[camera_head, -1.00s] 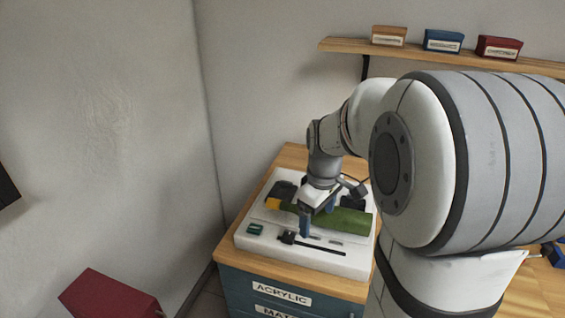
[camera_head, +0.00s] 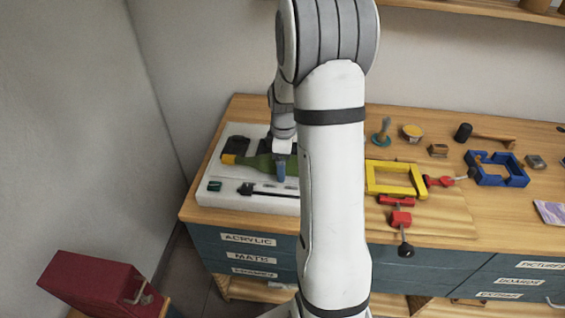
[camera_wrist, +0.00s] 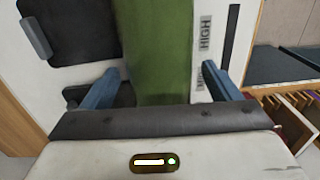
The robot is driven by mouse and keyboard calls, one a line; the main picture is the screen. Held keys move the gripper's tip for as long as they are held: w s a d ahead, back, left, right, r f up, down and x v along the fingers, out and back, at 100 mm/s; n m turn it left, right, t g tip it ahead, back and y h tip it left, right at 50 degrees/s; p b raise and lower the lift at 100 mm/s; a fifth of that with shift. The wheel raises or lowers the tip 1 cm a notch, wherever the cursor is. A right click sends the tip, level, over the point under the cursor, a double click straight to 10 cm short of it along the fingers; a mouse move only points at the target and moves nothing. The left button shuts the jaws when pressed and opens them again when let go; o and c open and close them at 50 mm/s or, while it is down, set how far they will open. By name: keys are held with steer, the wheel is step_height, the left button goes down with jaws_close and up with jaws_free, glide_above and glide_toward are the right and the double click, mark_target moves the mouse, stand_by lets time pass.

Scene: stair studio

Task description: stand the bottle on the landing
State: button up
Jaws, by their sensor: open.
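The green bottle (camera_head: 262,163) with a yellow neck end lies on its side on a white machine (camera_head: 225,192) at the left end of the bench. My gripper (camera_head: 283,168) is down at the bottle. In the wrist view my gripper (camera_wrist: 160,72) is open, with one blue finger on each side of the green bottle (camera_wrist: 153,40). I cannot tell whether either finger touches it. My arm hides the bottle's right end in the head view. I cannot make out the landing.
A yellow frame clamp (camera_head: 395,191), a red clamp (camera_head: 401,219) and a blue frame clamp (camera_head: 497,180) lie on the bench to the right. A mallet (camera_head: 480,134) lies behind them. A red box (camera_head: 100,283) stands at lower left. A wall closes the left side.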

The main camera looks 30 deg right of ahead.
steer(key=shift+f, duration=0.35)
steer(key=shift+c, duration=0.2)
jaws_close()
step_height(320, 180, up, 10)
steer(key=shift+f+b, duration=0.15)
steer(key=shift+b, duration=0.35)
steer(key=shift+r, duration=0.2)
steer(key=shift+w+a, duration=0.1)
